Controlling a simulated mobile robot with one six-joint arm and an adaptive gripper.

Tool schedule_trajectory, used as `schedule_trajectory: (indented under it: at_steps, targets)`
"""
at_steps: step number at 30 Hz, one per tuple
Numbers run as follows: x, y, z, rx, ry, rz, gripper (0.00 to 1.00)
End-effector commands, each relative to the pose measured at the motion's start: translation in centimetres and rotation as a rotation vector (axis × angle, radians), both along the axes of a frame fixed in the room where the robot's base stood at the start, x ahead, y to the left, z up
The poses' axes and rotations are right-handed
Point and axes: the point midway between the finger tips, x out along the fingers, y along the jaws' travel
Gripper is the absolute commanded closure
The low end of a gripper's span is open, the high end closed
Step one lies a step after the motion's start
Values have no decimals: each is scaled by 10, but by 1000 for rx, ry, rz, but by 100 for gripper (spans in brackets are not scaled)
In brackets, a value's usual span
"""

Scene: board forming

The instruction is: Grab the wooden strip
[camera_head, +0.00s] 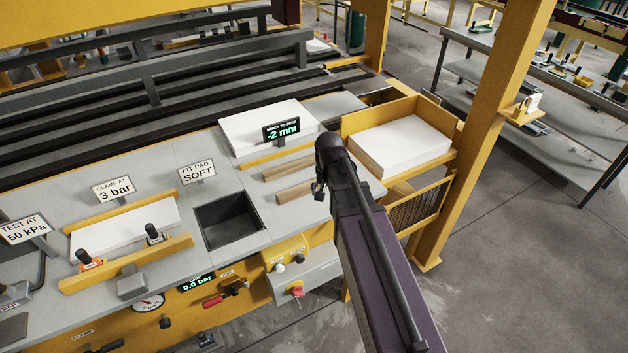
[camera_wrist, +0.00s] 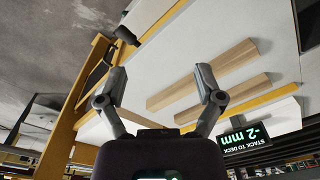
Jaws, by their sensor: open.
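Two light-brown wooden strips lie side by side on the grey deck in the head view, a rear one (camera_head: 287,169) and a front one (camera_head: 293,194). The right end of the front strip meets my arm in the picture. Both strips also show in the wrist view, one longer-looking (camera_wrist: 234,61) and one closer to the display (camera_wrist: 245,89). My gripper (camera_wrist: 160,84) is open and nothing is between its fingers. Its right finger covers part of the strips in the wrist view. In the head view my wrist hides most of the gripper.
A "-2 mm" display (camera_head: 281,131) stands by a white stack (camera_head: 243,137) behind the strips. A yellow-walled tray (camera_head: 452,125) holding white boards (camera_head: 405,147) is to the right. An open dark recess (camera_head: 226,219) lies to the left. A yellow post (camera_head: 477,130) rises at right.

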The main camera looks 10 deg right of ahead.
Motion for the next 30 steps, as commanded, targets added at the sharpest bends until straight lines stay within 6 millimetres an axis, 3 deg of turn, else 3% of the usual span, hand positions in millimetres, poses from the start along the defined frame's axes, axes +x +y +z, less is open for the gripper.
schedule_trajectory:
  at_steps: [1, 15, 21, 30]
  targets:
    - [19, 0, 3, 2, 2, -50, 14]
    - [149, 3, 3, 20, 37, -683, 14]
    - [172, 3, 3, 20, 44, -826, 14]
    - [175, 4, 3, 20, 46, -857, 14]
